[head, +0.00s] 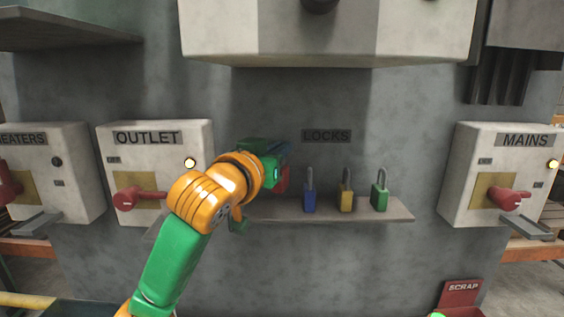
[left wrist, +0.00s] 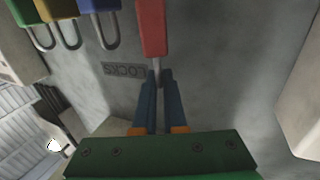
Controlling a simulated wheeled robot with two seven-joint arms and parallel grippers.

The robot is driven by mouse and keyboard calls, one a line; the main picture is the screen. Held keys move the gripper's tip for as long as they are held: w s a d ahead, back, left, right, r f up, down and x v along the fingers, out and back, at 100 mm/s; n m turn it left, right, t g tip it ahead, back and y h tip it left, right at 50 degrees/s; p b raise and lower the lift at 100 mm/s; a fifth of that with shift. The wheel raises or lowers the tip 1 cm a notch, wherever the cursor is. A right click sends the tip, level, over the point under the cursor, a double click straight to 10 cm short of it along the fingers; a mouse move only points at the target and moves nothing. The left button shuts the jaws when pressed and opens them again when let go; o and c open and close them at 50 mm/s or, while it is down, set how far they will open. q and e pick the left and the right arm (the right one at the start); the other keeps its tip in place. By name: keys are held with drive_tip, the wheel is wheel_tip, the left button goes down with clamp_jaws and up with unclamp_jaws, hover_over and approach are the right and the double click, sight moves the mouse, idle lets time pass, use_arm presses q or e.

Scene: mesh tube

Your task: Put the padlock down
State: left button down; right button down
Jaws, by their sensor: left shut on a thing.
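A red padlock (head: 283,180) is in my left gripper (head: 286,150), partly hidden behind the gripper and wrist in the head view. In the left wrist view the blue fingers (left wrist: 157,75) are shut on the shackle of the red padlock (left wrist: 151,28). In the head view its body appears a little higher than the bodies of the other padlocks; whether it touches the shelf (head: 270,212) I cannot tell. A blue padlock (head: 310,199), a yellow padlock (head: 346,199) and a green padlock (head: 380,198) stand upright on the shelf to its right. My right gripper is not in view.
A LOCKS label (head: 326,136) is on the wall above the shelf. Switch boxes marked OUTLET (head: 150,150) and MAINS (head: 520,160) flank it. A large pale housing (head: 320,40) overhangs above. A red SCRAP bin (head: 461,293) is below right. The shelf's right end is bare.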

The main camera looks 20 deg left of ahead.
sight(279, 189)
use_arm(q)
wheel_tip(279, 189, down, 3)
drive_tip(key=shift+d+f+p, duration=0.1)
drive_tip(key=shift+p, duration=0.2)
drive_tip(key=shift+w+f, duration=0.15)
drive_tip(key=shift+f, duration=0.05)
drive_tip(key=shift+f, duration=0.15)
drive_tip(key=shift+f, duration=0.15)
drive_tip(key=c, duration=1)
unclamp_jaws()
